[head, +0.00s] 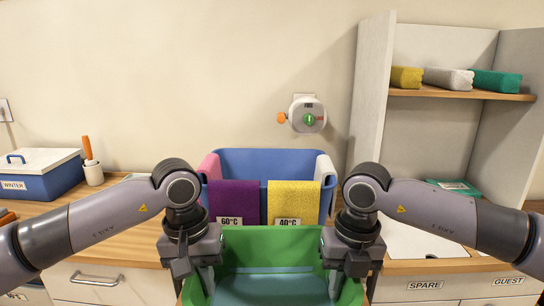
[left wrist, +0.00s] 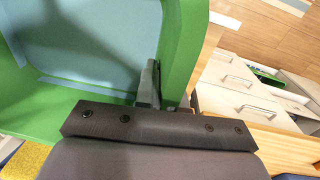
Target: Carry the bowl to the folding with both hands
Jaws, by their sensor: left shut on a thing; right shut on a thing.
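The bowl is a green, open tub (head: 270,240) with a pale blue inner bottom, held low in front of the counter in the head view. My left gripper (head: 205,278) is shut on its left rim, and my right gripper (head: 338,282) is shut on its right rim. In the left wrist view the bowl's green wall (left wrist: 180,50) runs between the fingers of my left gripper (left wrist: 168,92). The bowl's near side is cut off by the frame. I cannot tell which surface is the folding place.
A blue bin (head: 270,160) with purple (head: 234,197) and yellow (head: 293,200) cloths labelled 60°C and 40°C stands behind the bowl. A blue WINTER box (head: 40,180) and a white cup (head: 93,174) stand left. A shelf (head: 460,93) with rolled cloths is right.

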